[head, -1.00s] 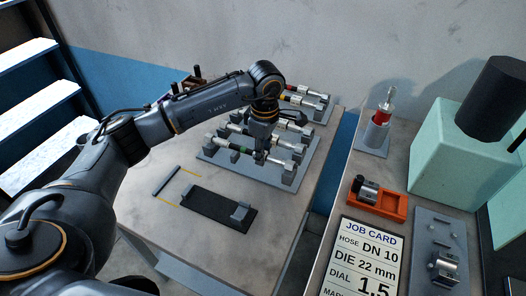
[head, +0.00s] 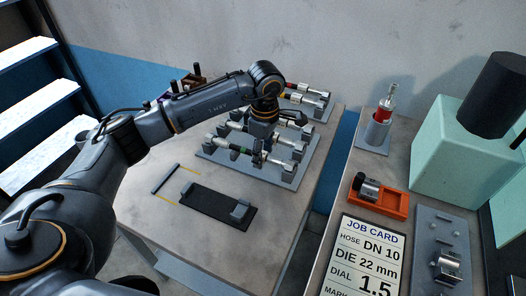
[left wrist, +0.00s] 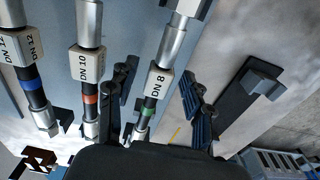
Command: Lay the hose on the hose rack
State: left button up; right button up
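Several hoses with metal end fittings lie in the grey hose rack (head: 228,164). In the left wrist view, three show tags: DN 8 with a green band (left wrist: 156,84), DN 10 with an orange-red band (left wrist: 88,66) and DN 12 with a blue band (left wrist: 26,46). My left gripper (left wrist: 160,104) is open over the rack. One finger is between the DN 10 and DN 8 hoses, the other on the outer side of DN 8. Whether they touch DN 8 cannot be told. In the head view, my left gripper (head: 262,145) partly hides the hoses. My right gripper is out of view.
A black plate (head: 212,206) with a grey block lies in front of the rack. More hoses (head: 300,98) lie behind it.

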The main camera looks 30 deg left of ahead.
pick_arm(q)
notch_tip(320, 180, up, 12)
jog(key=shift+d, duration=0.15)
dwell(0.6)
